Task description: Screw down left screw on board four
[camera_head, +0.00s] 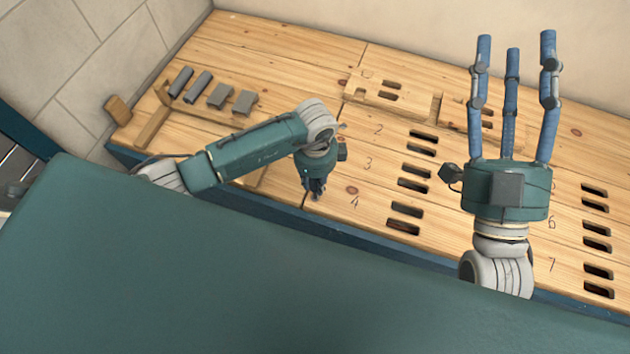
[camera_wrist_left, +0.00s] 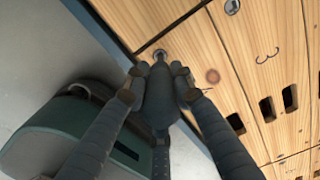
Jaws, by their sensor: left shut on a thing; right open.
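My left gripper (camera_head: 316,190) points down at the left end of board four (camera_head: 338,205), beside the written 4. In the left wrist view its fingers (camera_wrist_left: 157,80) are closed around a dark grey screwdriver (camera_wrist_left: 157,98). The screwdriver tip is at a round metal screw (camera_wrist_left: 160,54) at the board's end, near a brown knot. I cannot tell whether the tip touches the screw. In the head view the screw and most of the tool are hidden by the gripper. My right gripper (camera_head: 514,48) is open and empty, fingers upward.
Another screw (camera_wrist_left: 232,7) sits on board three (camera_wrist_left: 285,40). Other numbered boards with dark slots lie on the bench. A wooden rack (camera_head: 160,120) with several grey pieces (camera_head: 222,96) stands at the back left. A wall runs behind the bench.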

